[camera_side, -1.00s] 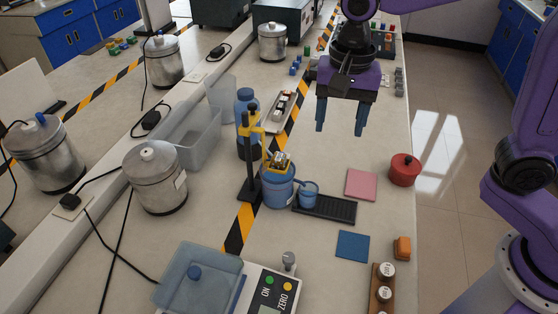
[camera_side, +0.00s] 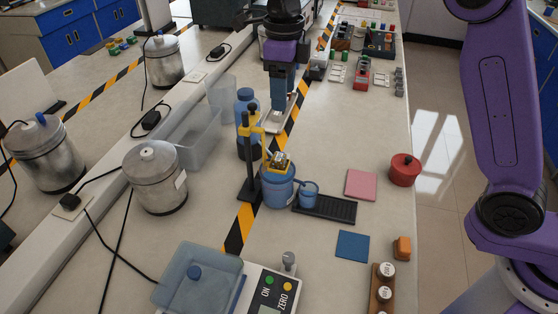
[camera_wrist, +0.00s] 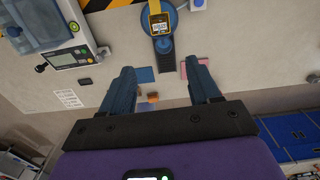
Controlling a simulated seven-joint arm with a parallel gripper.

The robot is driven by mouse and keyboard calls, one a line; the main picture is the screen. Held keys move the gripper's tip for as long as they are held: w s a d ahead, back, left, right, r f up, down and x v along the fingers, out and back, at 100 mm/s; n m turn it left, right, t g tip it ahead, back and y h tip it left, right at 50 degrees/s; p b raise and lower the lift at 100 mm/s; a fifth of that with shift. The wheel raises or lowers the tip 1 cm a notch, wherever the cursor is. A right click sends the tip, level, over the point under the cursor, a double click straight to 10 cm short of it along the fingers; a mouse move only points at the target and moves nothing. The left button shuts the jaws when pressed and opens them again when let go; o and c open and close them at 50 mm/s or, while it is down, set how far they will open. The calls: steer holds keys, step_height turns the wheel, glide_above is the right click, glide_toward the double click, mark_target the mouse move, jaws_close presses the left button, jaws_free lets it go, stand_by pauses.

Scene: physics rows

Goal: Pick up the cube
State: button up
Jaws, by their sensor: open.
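An orange block (camera_side: 402,248), the most cube-like thing I can make out, sits on the bench at the lower right of the side view, beside a flat blue square (camera_side: 353,246). An orange block (camera_wrist: 153,97) also shows in the wrist view, between my fingers but on the bench far beyond them. My gripper (camera_side: 279,102) is at the upper middle of the side view, over the bench and well away from the block; its fingers overlap there. In the wrist view my gripper (camera_wrist: 162,72) has its two blue fingers apart with nothing between them.
A blue container (camera_side: 278,188) with a yellow item on top stands beside a black stand (camera_side: 249,165). A pink square (camera_side: 361,185), a red pot (camera_side: 404,170) and a weight rack (camera_side: 383,290) lie to the right. A scale (camera_side: 270,288) is in front.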

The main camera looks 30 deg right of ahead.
steer(key=f, duration=0.1)
glide_above(279, 157)
steer(key=f, duration=1.1)
steer(key=shift+s+d+f, duration=0.1)
steer(key=shift+s+d, duration=0.1)
steer(key=shift+d, duration=0.15)
steer(key=shift+w+a+f, duration=0.15)
steer(key=shift+f, duration=1.2)
steer(key=shift+w+a+f, duration=0.1)
steer(key=shift+a+f, duration=0.05)
steer(key=shift+f, duration=1.15)
jaws_close()
